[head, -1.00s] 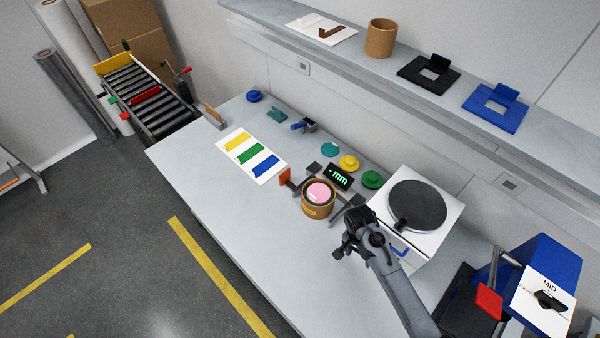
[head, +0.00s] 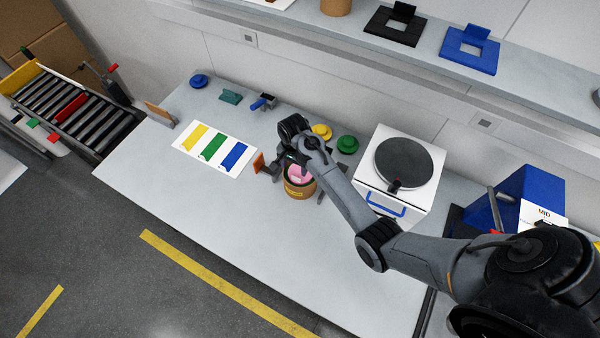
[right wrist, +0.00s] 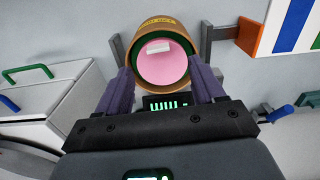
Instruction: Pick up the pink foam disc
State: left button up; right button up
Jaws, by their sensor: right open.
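The pink foam disc (head: 296,174) lies inside a round brown container (head: 301,192) with a dark green inner rim, on the table. In the right wrist view the disc (right wrist: 165,72) shows as a pink circle with a small pale rectangle on it. My right gripper (right wrist: 161,66) is open, its two purple-grey fingers pointing towards the container, with the disc showing between them. In the head view my right gripper (head: 290,158) is just above and behind the container and partly covers it. I cannot tell the exact gap to the disc. My left gripper is not in view.
A white box with a dark round plate (head: 405,162) stands right of the container. A small orange block (head: 258,163) is close on its left. Yellow (head: 321,131) and green (head: 347,144) discs lie behind. The table's front left is clear.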

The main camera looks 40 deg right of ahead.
aim_at(296, 175)
jog(key=shift+d+f+p, duration=0.15)
jog(key=shift+f+p, duration=0.1)
jog(key=shift+f, duration=1.6)
jog(key=shift+d+f+p, duration=0.15)
jog(key=shift+f+p, duration=0.1)
jog(key=shift+f, duration=1.55)
jog(key=c, duration=0.9)
